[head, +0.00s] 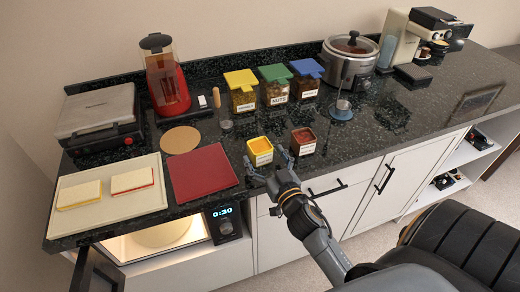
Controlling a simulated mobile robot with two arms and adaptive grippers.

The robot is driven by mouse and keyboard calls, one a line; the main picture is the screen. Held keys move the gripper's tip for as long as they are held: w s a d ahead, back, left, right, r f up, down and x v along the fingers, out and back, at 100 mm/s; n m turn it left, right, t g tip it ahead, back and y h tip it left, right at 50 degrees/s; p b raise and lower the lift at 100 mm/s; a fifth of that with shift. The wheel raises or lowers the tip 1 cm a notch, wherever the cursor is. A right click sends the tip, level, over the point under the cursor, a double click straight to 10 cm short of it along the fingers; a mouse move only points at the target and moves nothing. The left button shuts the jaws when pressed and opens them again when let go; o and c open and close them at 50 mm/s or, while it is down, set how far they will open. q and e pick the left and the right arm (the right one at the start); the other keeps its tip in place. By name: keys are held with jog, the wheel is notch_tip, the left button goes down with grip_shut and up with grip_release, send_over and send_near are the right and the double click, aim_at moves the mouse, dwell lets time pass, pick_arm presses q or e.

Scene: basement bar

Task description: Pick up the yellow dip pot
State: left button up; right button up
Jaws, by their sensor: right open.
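The yellow dip pot (260,153) stands upright near the front edge of the dark counter, with a pale label on its front. My right gripper (267,162) comes in from the lower right. It is open, with one finger at the pot's lower left and the other at its right side. I cannot tell whether the fingers touch the pot. My left gripper is not in view.
A red-brown dip pot (303,142) stands close to the right of my right gripper. A dark red board (202,174) lies to the left. Several lidded jars, including a green-lidded one (276,84), stand behind. The lit microwave (222,222) is below the counter.

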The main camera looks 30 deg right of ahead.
aim_at(260, 148)
jog(key=w, duration=0.3)
jog(key=shift+w+d+p, duration=0.3)
jog(key=shift+w+d, duration=0.05)
jog(key=shift+d, duration=0.05)
jog(key=shift+s, duration=0.1)
jog(key=c, duration=1.4)
jog(key=shift+r, duration=0.1)
